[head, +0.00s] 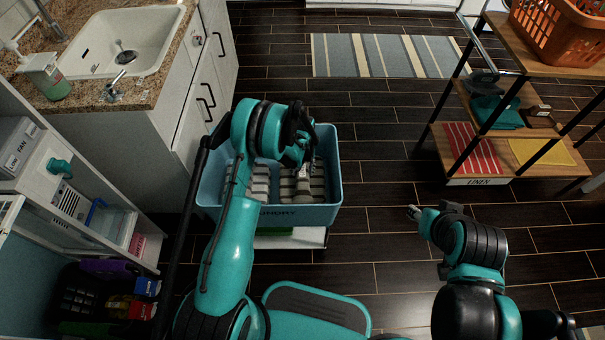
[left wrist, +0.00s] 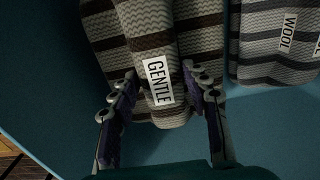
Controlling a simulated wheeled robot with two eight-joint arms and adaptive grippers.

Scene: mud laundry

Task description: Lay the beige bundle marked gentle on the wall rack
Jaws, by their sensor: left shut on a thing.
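The beige bundle marked GENTLE (left wrist: 158,82) has dark stripes and lies in the blue bin (left wrist: 60,95), between the fingers of my left gripper (left wrist: 165,95). In the head view my left gripper (head: 301,168) reaches down into the bin (head: 300,215) and is shut on this bundle. The gripper and arm partly hide the bundle there. My right gripper (head: 414,212) hangs over the dark floor, away from the bin; its fingers are too small to judge. I cannot make out a wall rack in the head view.
A striped bundle marked WOOL (left wrist: 280,45) lies beside the held one. A sink counter (head: 150,95) stands left of the bin. A wood-and-metal shelf unit (head: 452,172) with an orange basket (head: 555,35) stands right. A striped rug (head: 385,55) lies beyond; the floor between is clear.

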